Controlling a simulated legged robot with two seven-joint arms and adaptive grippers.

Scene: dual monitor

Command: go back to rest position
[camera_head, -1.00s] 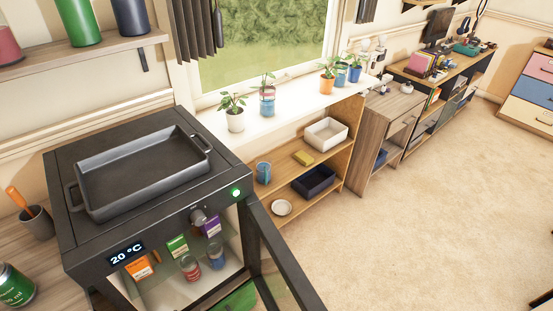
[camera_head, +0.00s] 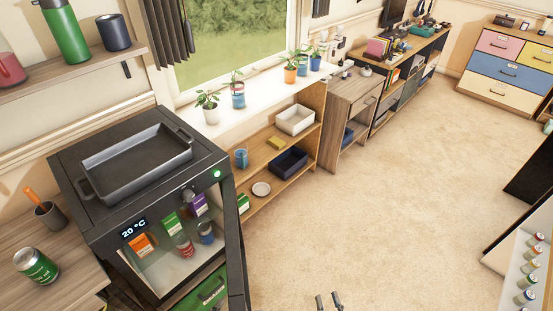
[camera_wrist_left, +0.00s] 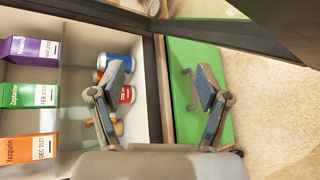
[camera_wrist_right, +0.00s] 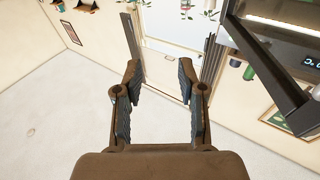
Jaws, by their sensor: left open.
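My right gripper (camera_head: 328,301) shows at the bottom edge of the head view, over the carpet. In the right wrist view my right gripper (camera_wrist_right: 159,78) has its fingers apart with nothing between them. In the left wrist view my left gripper (camera_wrist_left: 161,84) is open and empty, in front of the fridge interior and a green panel (camera_wrist_left: 190,115). I cannot make out my left gripper in the head view. The dark fridge (camera_head: 75,205) stands at the left, and its dark door frame (camera_head: 236,255) shows on its right side.
Cartons and cans, such as an orange carton (camera_head: 142,243), stand inside the fridge. A grey baking tray (camera_head: 135,165) lies on top. A shelf with cans (camera_head: 528,280) is at the lower right. The middle carpet (camera_head: 385,190) is clear.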

